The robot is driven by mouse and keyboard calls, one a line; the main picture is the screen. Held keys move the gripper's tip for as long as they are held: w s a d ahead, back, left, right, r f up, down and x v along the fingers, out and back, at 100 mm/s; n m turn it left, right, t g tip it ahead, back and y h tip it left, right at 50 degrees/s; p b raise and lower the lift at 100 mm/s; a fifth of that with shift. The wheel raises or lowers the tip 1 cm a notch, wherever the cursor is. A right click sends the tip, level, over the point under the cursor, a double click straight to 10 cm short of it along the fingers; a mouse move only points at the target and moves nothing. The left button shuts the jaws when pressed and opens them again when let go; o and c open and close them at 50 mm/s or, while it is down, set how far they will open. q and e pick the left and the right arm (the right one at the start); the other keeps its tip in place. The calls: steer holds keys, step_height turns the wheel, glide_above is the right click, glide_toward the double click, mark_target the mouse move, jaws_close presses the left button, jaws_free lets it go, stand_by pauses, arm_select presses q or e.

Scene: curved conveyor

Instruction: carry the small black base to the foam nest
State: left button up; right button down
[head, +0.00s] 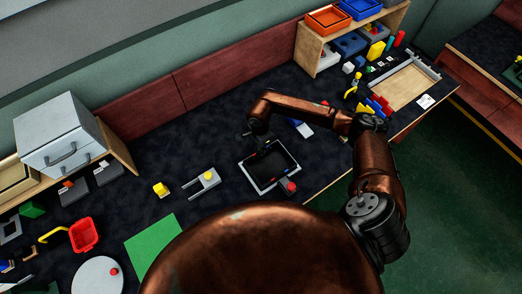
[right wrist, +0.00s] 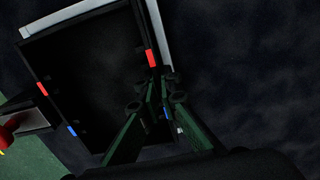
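A black, shallow, walled piece (head: 273,160) with small red and blue marks lies on a light grey-edged frame at the middle of the table. It looks like the black base, and it fills the left of the right wrist view (right wrist: 90,75). My right gripper (head: 254,141) is down at its far-left side in the head view. In the right wrist view, its two fingers (right wrist: 162,88) reach the piece's right wall, close together, with a blue mark between them. Whether they press on the wall is unclear. I cannot pick out the foam nest for certain. My left gripper is not in view.
A red knob (head: 290,187) stands at the frame's near corner. A grey forked fixture (head: 206,180) and a yellow block (head: 160,189) lie to the left, with a green mat (head: 154,240) nearer. A wooden tray (head: 403,86) is at the right. Dark table behind the gripper is clear.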

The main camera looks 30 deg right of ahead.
steer(key=shift+f, duration=0.2)
steer(key=c, duration=2.2)
jaws_free()
steer(key=shift+o, duration=0.2)
steer(key=shift+r, duration=0.15)
steer(key=shift+r, duration=0.3)
step_height(320, 180, up, 12)
steer(key=shift+f, duration=0.2)
steer(key=shift+w, duration=0.1)
